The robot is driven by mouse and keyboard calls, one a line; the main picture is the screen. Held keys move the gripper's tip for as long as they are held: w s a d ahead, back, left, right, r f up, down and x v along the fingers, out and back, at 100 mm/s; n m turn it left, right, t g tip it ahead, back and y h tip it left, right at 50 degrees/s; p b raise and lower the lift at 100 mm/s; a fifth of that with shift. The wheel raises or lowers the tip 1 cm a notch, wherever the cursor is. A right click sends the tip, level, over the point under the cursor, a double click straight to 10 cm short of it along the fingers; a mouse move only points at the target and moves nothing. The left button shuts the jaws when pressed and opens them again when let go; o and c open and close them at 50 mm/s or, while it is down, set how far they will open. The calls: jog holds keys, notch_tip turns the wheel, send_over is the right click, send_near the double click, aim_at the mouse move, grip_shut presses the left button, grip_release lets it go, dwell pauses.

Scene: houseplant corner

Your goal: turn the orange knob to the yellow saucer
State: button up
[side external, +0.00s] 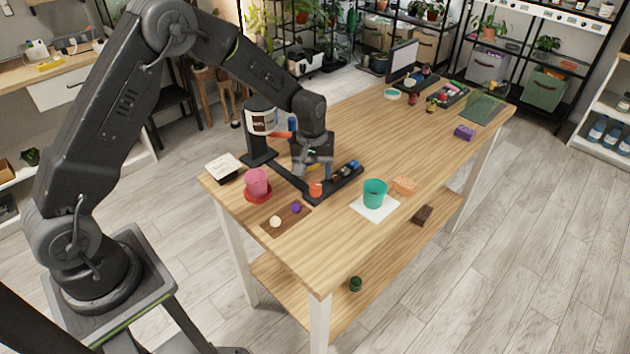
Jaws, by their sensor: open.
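A small orange piece (315,188), which looks like the orange knob, sits at the front end of a black base (322,197) on the wooden table. My gripper (313,172) points down just above and behind it, with its jaws open. I cannot tell whether the fingers touch anything. A small yellow patch shows at the gripper, too small to identify. I cannot make out a yellow saucer.
A black stand with a white container (260,119) rises behind my gripper. A brown mat (272,232) bears a white ball (275,221) and a purple ball (296,207).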

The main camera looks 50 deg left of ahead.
notch_tip(320, 180, up, 9)
jog(key=shift+s+a, duration=0.15)
dwell(0.4)
notch_tip(320, 180, up, 6)
jog(key=m+t, duration=0.1)
send_over(312, 185)
jog(key=s, duration=0.4)
jog(key=s+d+r+m+t, duration=0.1)
jog(key=s+d+r+m, duration=0.15)
jog(key=s+r, duration=0.45)
jog(key=s+r+m+t, duration=0.2)
jog(key=s+m+t, duration=0.1)
jog(key=s, duration=1.3)
jog(key=shift+s+d+m, duration=0.25)
jog(key=shift+s+m, duration=0.05)
jog(key=shift+m, duration=0.55)
